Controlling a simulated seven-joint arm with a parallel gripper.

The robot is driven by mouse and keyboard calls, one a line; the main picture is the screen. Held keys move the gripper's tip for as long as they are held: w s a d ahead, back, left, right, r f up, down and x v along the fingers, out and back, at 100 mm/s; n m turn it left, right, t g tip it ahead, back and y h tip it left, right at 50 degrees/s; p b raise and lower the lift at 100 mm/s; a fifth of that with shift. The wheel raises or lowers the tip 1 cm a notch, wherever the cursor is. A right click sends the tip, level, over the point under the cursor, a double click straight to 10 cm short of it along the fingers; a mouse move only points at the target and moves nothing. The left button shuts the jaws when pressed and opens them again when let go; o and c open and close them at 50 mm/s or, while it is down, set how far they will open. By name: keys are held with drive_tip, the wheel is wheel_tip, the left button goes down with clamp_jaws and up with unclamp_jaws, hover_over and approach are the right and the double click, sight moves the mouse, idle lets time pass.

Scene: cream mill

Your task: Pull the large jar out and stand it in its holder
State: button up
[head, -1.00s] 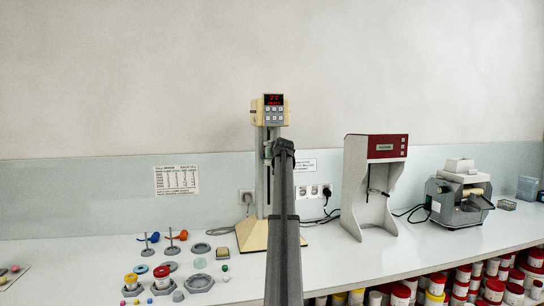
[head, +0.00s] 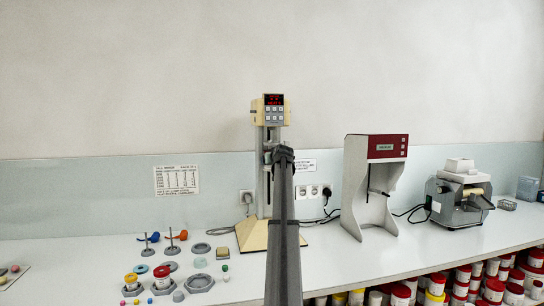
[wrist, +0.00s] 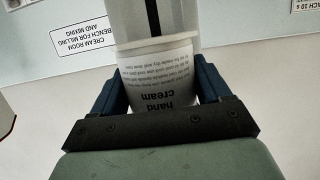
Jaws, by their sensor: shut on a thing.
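A white jar labelled "hand cream" (wrist: 157,80) is between the fingers of my gripper (wrist: 155,95) in the wrist view, with the pale column of the mixer stand (head: 268,190) behind it. My gripper is shut on the jar. In the head view my own arm covers most of the gripper and jar, in front of the stand. Whether the jar still touches the stand cannot be told. A wide grey holder (head: 188,286) stands empty at the front left of the bench; whether it is the large jar's holder is not clear.
Left on the bench (head: 90,255) are a red-lidded jar (head: 162,271) and an orange-topped jar (head: 131,279) in grey holders, with rings, stirrers and small balls around. A grey and red machine (head: 375,185) and another machine (head: 460,196) stand right.

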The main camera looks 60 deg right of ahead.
drive_tip(key=shift+f, duration=3.15)
drive_tip(key=shift+s+a, duration=0.15)
drive_tip(key=s+a, duration=0.6)
drive_tip(key=shift+s+a, duration=0.4)
idle(0.5)
